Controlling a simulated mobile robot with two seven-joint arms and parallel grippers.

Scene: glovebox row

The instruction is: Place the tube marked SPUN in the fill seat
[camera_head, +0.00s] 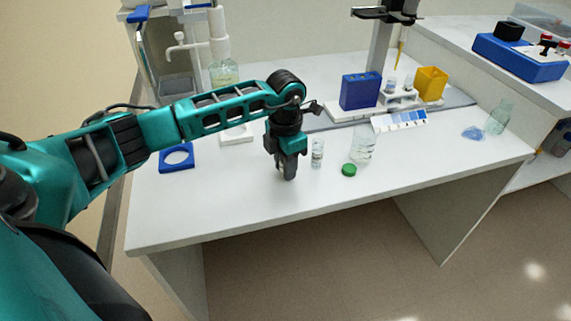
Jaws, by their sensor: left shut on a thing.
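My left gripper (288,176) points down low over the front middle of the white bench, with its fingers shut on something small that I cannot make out. A small clear vial with a label (317,152) stands upright just right of the gripper, apart from it. Two small tubes or vials (408,83) stand in a white holder (397,99) at the back, between a blue box and a yellow box. No SPUN marking is readable, and I cannot tell which place is the fill seat. My right gripper is not in view.
A clear bottle (362,147) and green cap (349,170) stand right of the vial. Behind are a blue box (360,91), a yellow box (432,83) and a stand with a pipette tip (399,55). The front right bench is clear.

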